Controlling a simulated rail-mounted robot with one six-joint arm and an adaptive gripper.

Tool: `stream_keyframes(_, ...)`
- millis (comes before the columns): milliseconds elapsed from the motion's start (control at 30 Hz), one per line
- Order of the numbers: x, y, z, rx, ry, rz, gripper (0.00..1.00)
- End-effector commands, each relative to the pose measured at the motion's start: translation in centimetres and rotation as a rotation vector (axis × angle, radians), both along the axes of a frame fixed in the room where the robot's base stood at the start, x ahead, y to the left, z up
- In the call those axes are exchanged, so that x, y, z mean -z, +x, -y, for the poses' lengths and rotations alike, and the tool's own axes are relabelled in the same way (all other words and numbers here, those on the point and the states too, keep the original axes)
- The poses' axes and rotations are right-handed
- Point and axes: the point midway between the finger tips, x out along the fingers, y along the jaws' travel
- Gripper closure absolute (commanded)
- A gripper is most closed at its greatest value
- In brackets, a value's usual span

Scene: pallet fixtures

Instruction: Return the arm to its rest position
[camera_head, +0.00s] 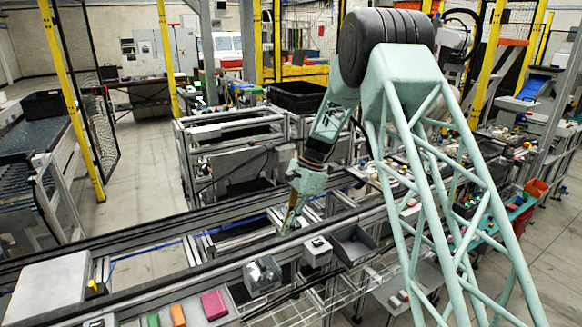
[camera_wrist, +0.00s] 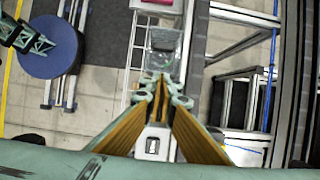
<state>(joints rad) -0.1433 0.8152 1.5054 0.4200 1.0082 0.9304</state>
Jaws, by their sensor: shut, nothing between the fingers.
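My arm reaches down from a dark joint at the top of its pale green lattice column in the head view. My gripper (camera_head: 291,219) hangs above the conveyor rails, pointing down. In the wrist view my gripper (camera_wrist: 161,78) has its fingertips together with nothing between them. A small white box with a dark mark (camera_wrist: 153,143) shows below and between the yellow finger pads.
Conveyor rails (camera_head: 150,236) run under my gripper. A clear box (camera_head: 262,275), a pink block (camera_head: 214,305), an orange block (camera_head: 178,315) and a grey bin (camera_head: 354,246) stand in front. A black crate (camera_head: 297,97) is behind. Bare floor (camera_head: 140,185) lies to the left.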

Motion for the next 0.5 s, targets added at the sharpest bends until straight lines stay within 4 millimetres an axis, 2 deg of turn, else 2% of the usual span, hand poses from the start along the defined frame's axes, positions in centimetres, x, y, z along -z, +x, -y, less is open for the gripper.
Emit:
stream_keyframes(233,-2.2,-0.8,0.8,-0.026,-0.003,0.025,1.0)
stream_keyframes(500,-6.6,-2.9,2.5,-0.083,-0.01,0.077,1.0)
